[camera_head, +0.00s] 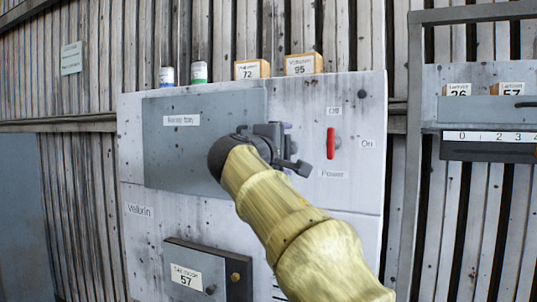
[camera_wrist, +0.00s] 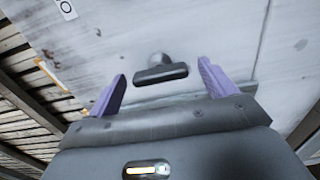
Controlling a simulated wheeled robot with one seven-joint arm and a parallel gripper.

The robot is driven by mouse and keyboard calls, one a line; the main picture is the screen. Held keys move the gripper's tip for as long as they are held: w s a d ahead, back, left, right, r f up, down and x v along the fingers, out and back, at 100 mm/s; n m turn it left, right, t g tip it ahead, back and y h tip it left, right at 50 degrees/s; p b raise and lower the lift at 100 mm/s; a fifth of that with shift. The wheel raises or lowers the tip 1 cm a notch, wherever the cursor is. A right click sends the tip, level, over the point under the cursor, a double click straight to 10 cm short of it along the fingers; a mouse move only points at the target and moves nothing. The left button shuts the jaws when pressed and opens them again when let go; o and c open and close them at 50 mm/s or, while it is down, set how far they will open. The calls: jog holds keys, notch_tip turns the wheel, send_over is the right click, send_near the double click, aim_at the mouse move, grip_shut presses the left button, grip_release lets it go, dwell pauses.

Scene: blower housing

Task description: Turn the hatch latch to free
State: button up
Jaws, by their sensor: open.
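The hatch is most likely the flat grey panel (camera_head: 185,155) with a small label on the white housing. A dark latch handle (camera_wrist: 160,73), a short bar on a round stem, shows in the wrist view. It lies roughly crosswise between my purple fingertips, with gaps on both sides. My gripper (camera_head: 285,139) is open at the panel's right edge, and also shows in the wrist view (camera_wrist: 162,68). In the head view my gripper and arm cover the area where the latch appears to be.
A red power lever (camera_head: 331,143) stands upright just right of my gripper, between "Off" and "On" labels. A grey box (camera_head: 208,272) marked 57 projects below. Two small boxes (camera_head: 252,69) (camera_head: 303,64) and two cans (camera_head: 199,72) (camera_head: 167,76) stand along the housing's top.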

jog(key=b+v, duration=0.4)
jog(key=v, duration=1.3)
jog(key=shift+w, duration=0.1)
jog(key=w+d+f+m+g+y+p, duration=0.1)
jog(key=w+d+f+g+y+p, duration=0.25)
jog(key=f, duration=0.95)
jog(key=w+d+f+g+h+p, duration=0.15)
jog(key=w+d+f+g, duration=0.35)
jog(key=f, duration=0.9)
jog(key=s+d+f+m+g+y+p, duration=0.2)
jog(key=s+d+f+m, duration=0.4)
jog(key=s+f, duration=0.3)
jog(key=s+d+f+m+g+y+p, duration=0.2)
jog(key=s+d+f+m+g+p, duration=0.2)
jog(key=s+d+f, duration=0.5)
jog(key=s+f+m, duration=0.1)
jog(key=f+m, duration=0.1)
jog(key=shift+s+m, duration=0.15)
jog(key=shift+m, duration=0.25)
